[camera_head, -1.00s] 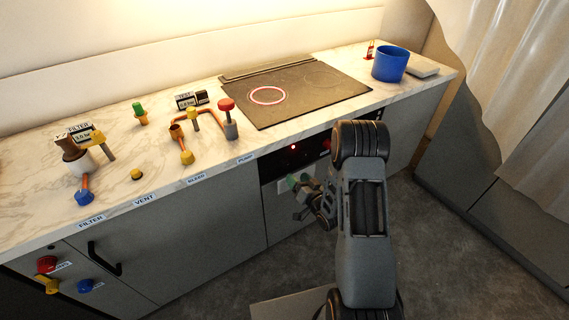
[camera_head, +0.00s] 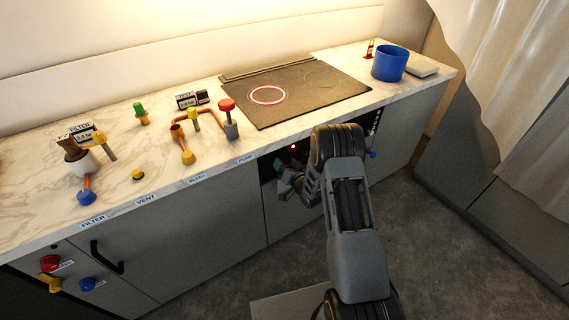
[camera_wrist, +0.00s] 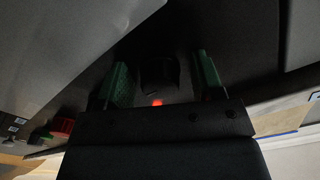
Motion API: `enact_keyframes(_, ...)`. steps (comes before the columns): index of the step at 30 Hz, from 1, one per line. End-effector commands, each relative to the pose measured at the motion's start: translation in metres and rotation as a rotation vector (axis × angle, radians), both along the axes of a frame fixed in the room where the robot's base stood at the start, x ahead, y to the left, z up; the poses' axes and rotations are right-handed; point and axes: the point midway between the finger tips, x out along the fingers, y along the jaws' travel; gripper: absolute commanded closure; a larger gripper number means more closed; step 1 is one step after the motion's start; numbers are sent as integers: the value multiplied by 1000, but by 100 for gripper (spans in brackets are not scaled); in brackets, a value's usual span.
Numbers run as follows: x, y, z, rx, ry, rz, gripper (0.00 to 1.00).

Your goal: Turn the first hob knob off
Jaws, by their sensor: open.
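The black hob (camera_head: 300,88) is set in the worktop, and one ring (camera_head: 267,95) glows red. Its dark control panel (camera_head: 266,168) is on the cabinet front below, with a lit red light (camera_head: 293,146). In the wrist view a dark round knob (camera_wrist: 158,72) stands between the green finger pads, close to the red glow (camera_wrist: 157,103). My gripper (camera_wrist: 160,66) is open, with a finger on each side of the knob and gaps visible. In the head view my gripper (camera_head: 283,182) is at the panel, and the knob is hidden behind it.
A blue pot (camera_head: 389,64) stands on the worktop right of the hob. Pipes and coloured valves (camera_head: 188,140) stand to the left. A blue knob (camera_head: 372,154) shows on the cabinet front right of my arm. The floor in front of the cabinets is clear.

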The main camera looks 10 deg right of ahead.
Motion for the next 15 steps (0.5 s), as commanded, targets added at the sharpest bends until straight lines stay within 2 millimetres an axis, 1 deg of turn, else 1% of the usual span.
enact_keyframes(1, 0, 0, 0, 0, 0, 0, 41)
enact_keyframes(2, 0, 0, 0, 0, 0, 0, 44)
enact_keyframes(15, 0, 0, 0, 0, 0, 0, 86)
